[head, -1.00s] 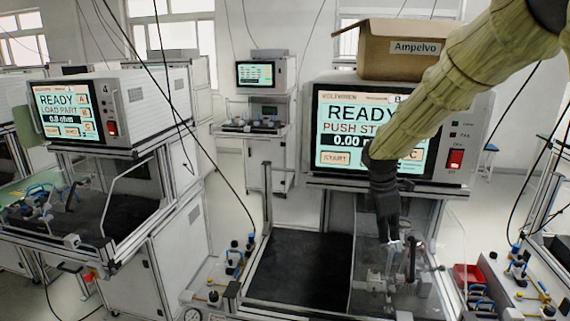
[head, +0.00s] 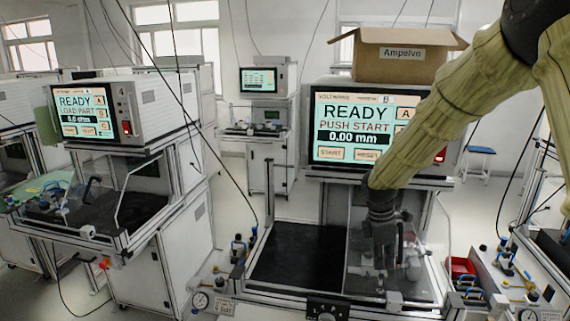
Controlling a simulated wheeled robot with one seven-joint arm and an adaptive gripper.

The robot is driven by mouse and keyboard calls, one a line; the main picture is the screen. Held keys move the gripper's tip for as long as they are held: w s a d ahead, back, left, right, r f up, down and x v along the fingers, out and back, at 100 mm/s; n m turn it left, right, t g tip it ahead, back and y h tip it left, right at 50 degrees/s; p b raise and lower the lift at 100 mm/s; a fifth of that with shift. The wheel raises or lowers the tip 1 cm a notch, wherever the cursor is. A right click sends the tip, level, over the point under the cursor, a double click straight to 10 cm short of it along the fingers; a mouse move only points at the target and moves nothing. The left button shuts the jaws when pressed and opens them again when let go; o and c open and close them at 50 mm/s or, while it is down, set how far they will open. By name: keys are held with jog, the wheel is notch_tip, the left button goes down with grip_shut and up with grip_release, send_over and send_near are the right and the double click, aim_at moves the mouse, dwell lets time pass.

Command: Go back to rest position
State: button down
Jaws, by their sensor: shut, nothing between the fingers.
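My gripper (head: 381,262) points downward over the right part of the test station in front of me, behind or beside its clear guard. Its fingers are shut with nothing seen between them. My arm, in a pale yellow sleeve, comes down from the upper right and covers part of the tester. The tester (head: 325,100) shows READY, PUSH START and 0.00 mm on its screen. A fixture below the fingers is partly hidden by them.
An open cardboard box (head: 400,68) marked Ampelvo sits on the tester. A black mat (head: 297,262) left of my gripper is bare. A second station (head: 95,110) stands at left, another (head: 258,80) at the back. A red bin (head: 462,268) and clamps are at right.

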jog(key=s+a+f+m+y+b, duration=0.1)
jog(key=s+a+f+m, duration=0.15)
jog(key=s+f, duration=0.65)
jog(key=s+a+f+m+y+b, duration=0.1)
jog(key=s+f+m, duration=0.25)
jog(key=f, duration=1.05)
jog(key=s+a+f+m+y+b, duration=0.1)
jog(key=s+a+f+m, duration=0.1)
jog(key=s+f, duration=0.75)
jog(key=s+f+m+b, duration=0.1)
jog(key=s+f+m, duration=0.3)
jog(key=s, duration=0.7)
jog(key=s+d+f+m+b, duration=0.1)
jog(key=s+f+m, duration=0.3)
jog(key=s+f, duration=0.5)
jog(key=shift+s+d+m+h+b, duration=0.35)
jog(key=shift+s+b, duration=0.25)
jog(key=shift+s, duration=0.25)
jog(key=shift+f, duration=0.1)
